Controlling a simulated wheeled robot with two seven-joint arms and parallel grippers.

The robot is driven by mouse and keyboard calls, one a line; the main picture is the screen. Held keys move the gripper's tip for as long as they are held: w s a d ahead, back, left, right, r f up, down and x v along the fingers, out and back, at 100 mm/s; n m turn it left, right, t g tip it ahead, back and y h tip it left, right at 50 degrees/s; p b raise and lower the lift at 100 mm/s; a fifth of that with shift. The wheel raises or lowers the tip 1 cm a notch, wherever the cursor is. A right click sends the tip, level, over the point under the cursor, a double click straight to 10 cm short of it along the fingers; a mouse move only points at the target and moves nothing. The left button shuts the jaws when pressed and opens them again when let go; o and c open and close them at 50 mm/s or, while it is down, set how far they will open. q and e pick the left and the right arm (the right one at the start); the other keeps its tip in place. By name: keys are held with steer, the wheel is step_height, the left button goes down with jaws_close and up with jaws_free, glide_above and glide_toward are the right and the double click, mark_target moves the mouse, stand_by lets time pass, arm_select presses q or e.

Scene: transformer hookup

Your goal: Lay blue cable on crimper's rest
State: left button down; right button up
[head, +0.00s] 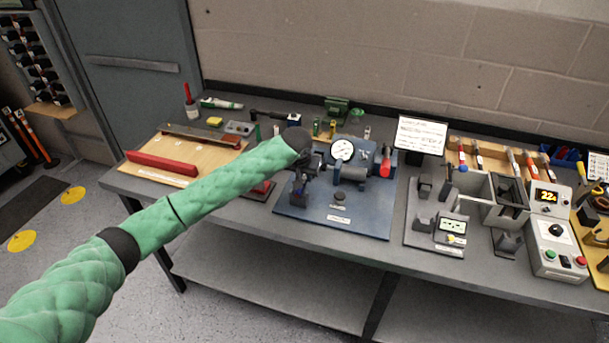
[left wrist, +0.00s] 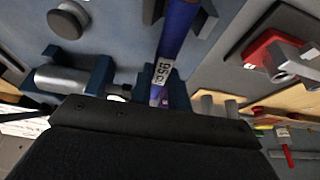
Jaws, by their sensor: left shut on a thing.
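The blue cable (left wrist: 178,35) shows in the left wrist view with a white printed label (left wrist: 163,72). It runs from the top edge down to my left gripper (left wrist: 158,105), which is shut on it. Dark blue blocks of the crimper stand close beside the cable; I cannot tell if it touches them. In the head view my left gripper (head: 300,178) is at the left side of the crimper's blue base plate (head: 340,220), mostly hidden by my green forearm. The crimper (head: 350,172) carries a round white gauge. My right gripper is not in view.
A wooden board (head: 155,167) with a red bar lies to the left. A grey station (head: 425,235) with a small display stands to the right, beside a control box (head: 555,250). A white sign (head: 420,133) stands behind. The front of the blue plate is mostly clear.

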arm_select(q)
steer(key=shift+f, duration=0.2)
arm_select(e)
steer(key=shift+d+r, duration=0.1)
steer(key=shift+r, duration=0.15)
arm_select(q)
steer(key=c, duration=1.3)
jaws_free()
steer(key=shift+o, duration=0.2)
steer(key=shift+r+p, duration=0.2)
steer(key=shift+p, duration=0.1)
steer(key=shift+r+p, duration=1)
steer(key=shift+r, duration=0.1)
steer(key=shift+r+p, duration=0.95)
steer(key=shift+r, duration=0.15)
steer(key=shift+r+p, duration=0.9)
steer(key=shift+r, duration=0.2)
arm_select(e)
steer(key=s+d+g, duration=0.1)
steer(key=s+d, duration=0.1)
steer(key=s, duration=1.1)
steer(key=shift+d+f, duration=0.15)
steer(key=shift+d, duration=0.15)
